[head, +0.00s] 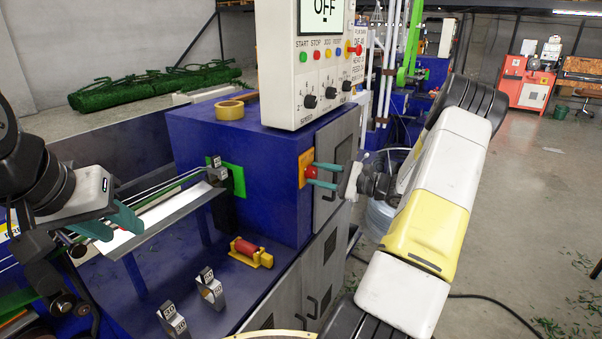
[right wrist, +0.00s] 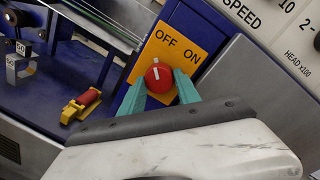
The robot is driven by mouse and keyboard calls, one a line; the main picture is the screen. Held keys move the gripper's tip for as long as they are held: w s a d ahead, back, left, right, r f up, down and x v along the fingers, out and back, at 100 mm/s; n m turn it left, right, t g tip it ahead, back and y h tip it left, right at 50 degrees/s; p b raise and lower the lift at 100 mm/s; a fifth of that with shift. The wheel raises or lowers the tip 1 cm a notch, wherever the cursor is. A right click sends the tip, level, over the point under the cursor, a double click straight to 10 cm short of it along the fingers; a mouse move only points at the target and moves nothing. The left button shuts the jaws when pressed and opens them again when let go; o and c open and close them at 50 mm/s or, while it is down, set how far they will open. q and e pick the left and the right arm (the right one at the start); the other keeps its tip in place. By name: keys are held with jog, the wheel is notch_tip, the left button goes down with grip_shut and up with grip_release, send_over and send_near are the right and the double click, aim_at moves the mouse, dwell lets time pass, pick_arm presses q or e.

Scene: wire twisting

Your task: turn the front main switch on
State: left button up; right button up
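The front main switch is a red round knob (right wrist: 158,77) with a white mark, on an orange plate (right wrist: 182,52) labelled OFF and ON. The mark points up in the right wrist view, on the OFF side. In the head view the knob (head: 311,173) is on the blue machine's face. My right gripper (head: 324,175) reaches it from the right; its teal fingers (right wrist: 161,80) stand apart, one on each side of the knob. Whether they touch it is unclear. My left gripper (head: 108,225) is open and empty at the left.
A white control panel (head: 308,75) with buttons and dials stands above the switch; its display (head: 322,13) reads OFF. A red-and-yellow part (head: 250,251) and grey numbered blocks (head: 210,288) sit on the bed below.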

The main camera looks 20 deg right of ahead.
jog(key=shift+m, duration=0.5)
grip_shut()
jog(key=m, duration=0.4)
jog(key=shift+f+t, duration=0.1)
jog(key=shift+t, duration=0.2)
jog(key=m, duration=0.4)
jog(key=shift+s+a+m, duration=0.1)
jog(key=shift+m, duration=0.3)
jog(key=m+t, duration=0.1)
jog(key=m, duration=0.3)
jog(key=shift+m, duration=0.4)
jog(key=shift+s+a+m+t+h, duration=0.1)
jog(key=shift+m+t+h, duration=0.2)
jog(key=shift+m, duration=2.2)
jog(key=o, duration=1.3)
grip_release()
jog(key=shift+c, duration=0.2)
